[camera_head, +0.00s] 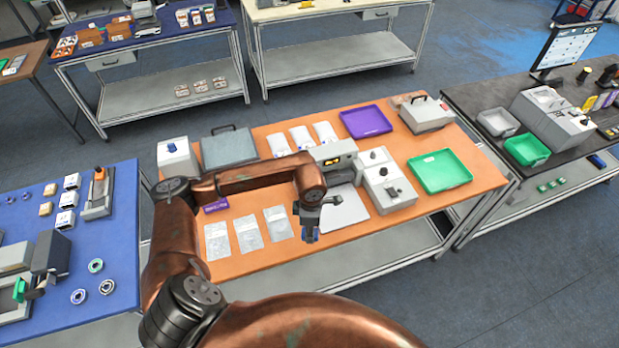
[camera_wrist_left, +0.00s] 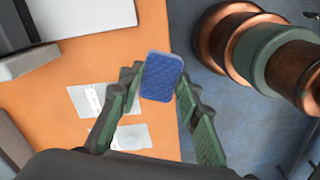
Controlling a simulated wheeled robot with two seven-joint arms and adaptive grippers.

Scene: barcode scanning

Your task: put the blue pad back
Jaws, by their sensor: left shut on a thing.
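The blue pad (camera_wrist_left: 161,76) is a small rounded block with a textured face. In the left wrist view it sits between the two green fingers of my left gripper (camera_wrist_left: 158,88), which is shut on it. The pad appears held above the front part of the orange table (camera_head: 283,262). My right gripper is not in view.
Clear bags (camera_head: 248,234) lie left of the gripper on the orange table. A grey two-part machine (camera_head: 386,183) and a green tray (camera_head: 440,170) stand to the right. A white box (camera_head: 178,160) with a blue part stands at the back left.

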